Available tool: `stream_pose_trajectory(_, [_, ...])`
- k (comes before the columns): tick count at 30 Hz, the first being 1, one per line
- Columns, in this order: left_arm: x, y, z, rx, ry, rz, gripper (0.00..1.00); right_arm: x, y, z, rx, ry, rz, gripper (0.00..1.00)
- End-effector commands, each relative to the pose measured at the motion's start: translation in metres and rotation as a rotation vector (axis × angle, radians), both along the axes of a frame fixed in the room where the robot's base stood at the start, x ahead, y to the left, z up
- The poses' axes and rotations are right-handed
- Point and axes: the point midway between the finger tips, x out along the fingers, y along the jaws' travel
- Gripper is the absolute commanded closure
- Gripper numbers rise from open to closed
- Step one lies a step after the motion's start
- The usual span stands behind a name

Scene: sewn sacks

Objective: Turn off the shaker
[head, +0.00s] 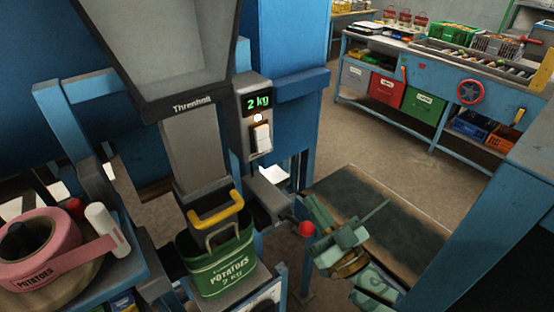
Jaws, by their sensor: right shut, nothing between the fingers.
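A grey control box with a green "2 kg" display (259,101) is fixed to the blue machine. Below the display are a glowing lamp (258,118) and a pale rocker switch (262,138). Which part is the shaker is not labelled; a grey hopper (185,50) and chute stand to the left of the box. My right gripper (318,212) is green, shut and empty. It is below and to the right of the switch, apart from it, and close beside a red knob (306,228) on a grey lever; contact cannot be told. My left gripper is out of view.
A green potato sack (222,262) hangs under the chute near a yellow handle (216,211). A pink tape roll (40,250) is at the lower left. A dark belt (375,215) lies behind my right gripper. A sorting table (440,80) stands farther back.

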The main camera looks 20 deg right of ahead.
Motion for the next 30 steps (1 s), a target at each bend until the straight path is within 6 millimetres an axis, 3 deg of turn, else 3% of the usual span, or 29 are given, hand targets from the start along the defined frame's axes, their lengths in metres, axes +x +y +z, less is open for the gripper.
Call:
stream_pose_trajectory(17, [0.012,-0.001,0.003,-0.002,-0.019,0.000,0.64,0.000,0.005,0.011,0.039,-0.053,0.053,1.00])
stream_pose_trajectory(23, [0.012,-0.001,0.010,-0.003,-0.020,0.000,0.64,0.025,0.014,0.026,0.038,-0.054,0.052,1.00])
stream_pose_trajectory(30, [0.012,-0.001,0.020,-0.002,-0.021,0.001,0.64,0.069,0.030,0.050,0.038,-0.054,0.052,1.00])
